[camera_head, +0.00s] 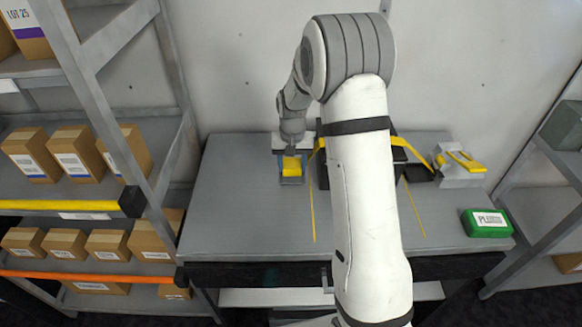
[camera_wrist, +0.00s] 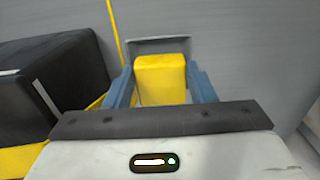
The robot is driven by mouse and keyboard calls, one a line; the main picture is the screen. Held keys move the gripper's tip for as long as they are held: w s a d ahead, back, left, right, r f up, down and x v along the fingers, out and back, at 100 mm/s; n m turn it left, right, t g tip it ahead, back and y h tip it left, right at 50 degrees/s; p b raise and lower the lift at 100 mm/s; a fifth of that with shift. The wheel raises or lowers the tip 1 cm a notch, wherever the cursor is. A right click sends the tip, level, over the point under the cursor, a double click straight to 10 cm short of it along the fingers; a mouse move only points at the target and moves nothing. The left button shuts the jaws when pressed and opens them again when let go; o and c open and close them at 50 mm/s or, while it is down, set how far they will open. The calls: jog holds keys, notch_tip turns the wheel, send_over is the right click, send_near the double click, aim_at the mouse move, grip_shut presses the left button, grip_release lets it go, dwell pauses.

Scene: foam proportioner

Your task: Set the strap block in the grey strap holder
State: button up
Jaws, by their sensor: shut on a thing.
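The yellow strap block (camera_head: 291,167) is at the left part of the grey table, below my wrist. My gripper (camera_head: 291,164) points down and is shut on it. In the wrist view, the block (camera_wrist: 160,80) sits between the two blue fingers of my gripper (camera_wrist: 160,88). A grey holder (camera_head: 291,181) shows just in front of and below the block in the head view. Its grey rim (camera_wrist: 158,44) shows past the block's end in the wrist view. Whether the block rests fully down in the holder is hidden.
A black case with yellow edging (camera_wrist: 60,75) stands close beside my gripper, mostly behind my arm in the head view. A grey stand with a yellow handle (camera_head: 460,163) and a green box (camera_head: 487,223) are at the right. Shelves with cartons (camera_head: 80,155) stand left.

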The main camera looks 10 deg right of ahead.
notch_tip(320, 180, down, 2)
jog(key=shift+w+f, duration=0.1)
jog(key=shift+f, duration=0.35)
jog(key=o, duration=1)
jog(key=shift+r, duration=0.1)
